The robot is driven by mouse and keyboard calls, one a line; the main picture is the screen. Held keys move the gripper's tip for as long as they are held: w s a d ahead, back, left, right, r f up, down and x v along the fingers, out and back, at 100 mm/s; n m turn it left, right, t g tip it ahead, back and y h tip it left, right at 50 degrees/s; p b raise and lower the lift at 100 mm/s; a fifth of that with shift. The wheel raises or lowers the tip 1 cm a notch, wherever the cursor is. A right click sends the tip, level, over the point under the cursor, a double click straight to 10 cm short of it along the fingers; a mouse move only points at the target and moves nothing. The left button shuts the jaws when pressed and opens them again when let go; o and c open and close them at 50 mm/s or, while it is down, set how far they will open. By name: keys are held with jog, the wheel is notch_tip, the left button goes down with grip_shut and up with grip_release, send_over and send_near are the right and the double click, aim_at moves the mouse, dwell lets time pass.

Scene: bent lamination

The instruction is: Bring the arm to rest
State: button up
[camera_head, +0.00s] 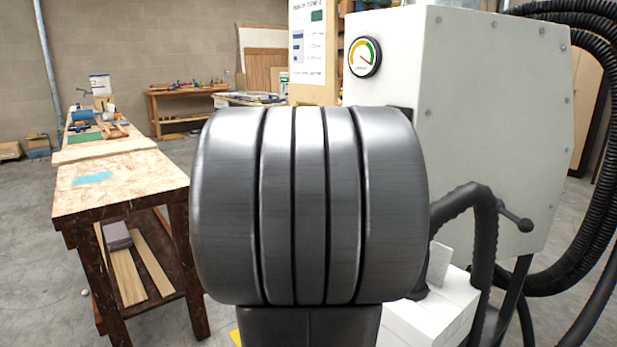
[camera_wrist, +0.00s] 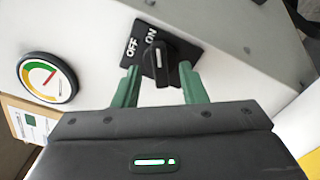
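My gripper (camera_wrist: 158,68) shows in the wrist view with two green fingers spread apart, so it is open. Between and just beyond the fingertips is a black rotary knob (camera_wrist: 154,62) on a black plate (camera_wrist: 178,48) marked OFF and ON. A gap shows between each finger and the knob, and nothing is held. The knob's light mark points up toward the ON lettering, as far as I can tell.
A white machine cabinet (camera_head: 490,125) with a round gauge (camera_head: 365,57) stands at the right, close to my arm. Black hoses (camera_head: 597,190) hang beside it. A workbench (camera_head: 120,180) stands at the left. Open floor (camera_head: 40,270) lies around the bench.

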jog(key=v, duration=1.1)
jog(key=w+d+n+p, duration=0.6)
jog(key=w+d+p, duration=0.2)
jog(key=d+p, duration=0.3)
jog(key=shift+w+r+n+p, duration=0.35)
jog(key=shift+n+p, duration=0.05)
jog(key=shift+p, duration=0.55)
